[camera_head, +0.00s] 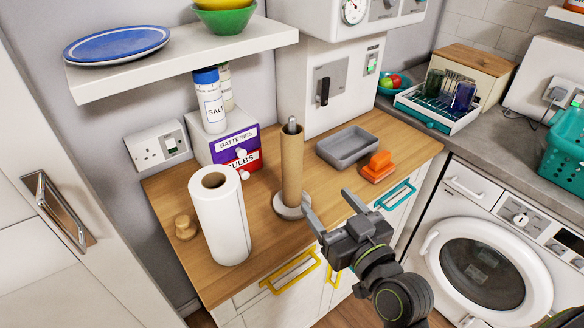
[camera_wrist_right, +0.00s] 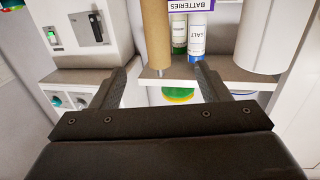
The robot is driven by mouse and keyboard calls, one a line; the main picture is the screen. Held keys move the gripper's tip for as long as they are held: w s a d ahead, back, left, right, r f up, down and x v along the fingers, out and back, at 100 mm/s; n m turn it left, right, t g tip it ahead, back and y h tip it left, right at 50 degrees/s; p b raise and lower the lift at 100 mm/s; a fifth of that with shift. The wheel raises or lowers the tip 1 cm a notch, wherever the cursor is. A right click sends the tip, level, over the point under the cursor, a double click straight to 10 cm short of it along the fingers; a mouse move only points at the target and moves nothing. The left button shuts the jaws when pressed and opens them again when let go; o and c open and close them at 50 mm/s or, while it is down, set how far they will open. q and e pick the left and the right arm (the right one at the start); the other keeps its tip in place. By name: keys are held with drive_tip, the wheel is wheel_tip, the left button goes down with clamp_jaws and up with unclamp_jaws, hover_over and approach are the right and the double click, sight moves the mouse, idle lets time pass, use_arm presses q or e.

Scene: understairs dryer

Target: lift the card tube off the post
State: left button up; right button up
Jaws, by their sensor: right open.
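The brown card tube (camera_head: 291,168) stands upright around a metal post, whose grey tip (camera_head: 291,123) pokes out of its top. The post's round pale base (camera_head: 289,209) shows at the tube's foot on the wooden worktop. My right gripper (camera_head: 327,195) is open and empty, in front and to the right of the tube, apart from it, with its fingers pointing toward it. In the right wrist view, which looks upside down, the tube (camera_wrist_right: 156,36) appears beyond and between the open fingers. My left gripper is not in view.
A white paper roll (camera_head: 221,220) stands left of the tube, with a wooden knob (camera_head: 185,227) beside it. A grey tray (camera_head: 347,146) and an orange object (camera_head: 378,166) lie to the right. Drawers and a salt container (camera_head: 210,105) stand behind. A white shelf (camera_head: 180,62) overhangs the back left.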

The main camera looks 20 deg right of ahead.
sight(297, 159)
drive_tip(key=w, duration=0.4)
drive_tip(key=w+a, duration=0.1)
drive_tip(key=w, duration=0.7)
drive_tip(key=shift+a+r, duration=0.15)
drive_tip(key=shift+a, duration=0.25)
drive_tip(key=shift+w+r+p, duration=0.1)
drive_tip(key=shift+w+p, duration=0.6)
drive_tip(key=shift+w, duration=1.25)
drive_tip(key=shift+w+a, duration=0.15)
drive_tip(key=shift+w, duration=0.5)
drive_tip(key=c, duration=1)
drive_tip(key=shift+c, duration=0.2)
